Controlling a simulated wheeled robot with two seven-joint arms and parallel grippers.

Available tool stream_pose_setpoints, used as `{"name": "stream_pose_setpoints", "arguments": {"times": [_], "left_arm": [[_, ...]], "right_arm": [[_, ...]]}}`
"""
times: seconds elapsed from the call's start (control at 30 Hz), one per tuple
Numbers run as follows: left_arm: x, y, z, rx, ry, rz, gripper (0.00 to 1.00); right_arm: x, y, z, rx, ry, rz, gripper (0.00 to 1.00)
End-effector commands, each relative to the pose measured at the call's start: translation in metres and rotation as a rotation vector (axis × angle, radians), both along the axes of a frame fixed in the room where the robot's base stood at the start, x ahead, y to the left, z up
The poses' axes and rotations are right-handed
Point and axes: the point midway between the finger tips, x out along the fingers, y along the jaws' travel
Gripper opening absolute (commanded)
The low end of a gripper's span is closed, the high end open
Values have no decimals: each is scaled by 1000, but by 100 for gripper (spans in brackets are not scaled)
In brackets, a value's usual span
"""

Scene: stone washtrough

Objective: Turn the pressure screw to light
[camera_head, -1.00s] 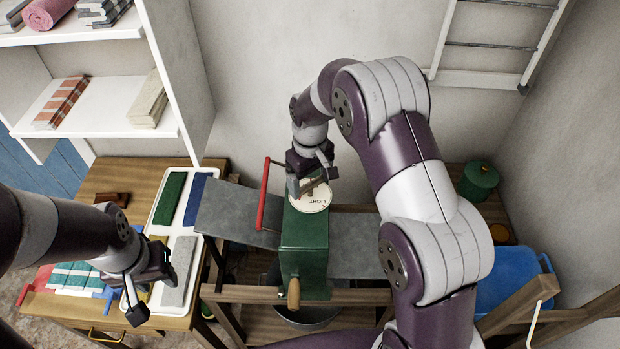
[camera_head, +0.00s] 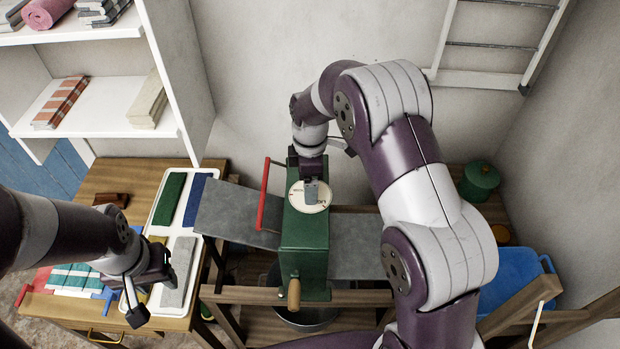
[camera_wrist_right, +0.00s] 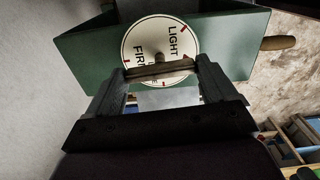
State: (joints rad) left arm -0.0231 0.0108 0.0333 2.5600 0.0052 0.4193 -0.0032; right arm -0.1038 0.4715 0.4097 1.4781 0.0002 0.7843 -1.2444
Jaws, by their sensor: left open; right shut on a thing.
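The pressure screw's wooden crossbar (camera_wrist_right: 158,70) sits above a round white dial (camera_head: 296,197) on top of the green mangle housing (camera_head: 304,240). In the right wrist view the dial (camera_wrist_right: 160,35) shows "LIGHT", "FIRM" and red marks. My right gripper (camera_wrist_right: 158,72) is shut on the crossbar, one finger at each end. In the head view the gripper (camera_head: 311,192) hides the bar and part of the dial. My left gripper (camera_head: 150,293) is open and empty by the tray on the left table.
A red lever (camera_head: 262,195) stands left of the housing. A wooden handle (camera_head: 293,294) sticks out at its front. Grey boards (camera_head: 235,212) extend to both sides. A blue tub (camera_head: 515,285) and green canister (camera_head: 478,181) stand right.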

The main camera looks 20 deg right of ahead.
Motion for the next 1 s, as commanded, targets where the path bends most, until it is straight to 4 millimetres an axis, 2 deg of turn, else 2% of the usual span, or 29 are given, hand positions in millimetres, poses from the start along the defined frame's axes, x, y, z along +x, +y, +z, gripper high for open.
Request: {"name": "stream_pose_setpoints", "arguments": {"times": [0.6, 1.0], "left_arm": [[0, 0, -1, 0, 0, 0, 43], [0, 0, -2, 0, 0, 0, 43]], "right_arm": [[4, 0, 5, -1, -12, 533, 55], [4, 0, 5, -2, -13, 703, 55]]}}
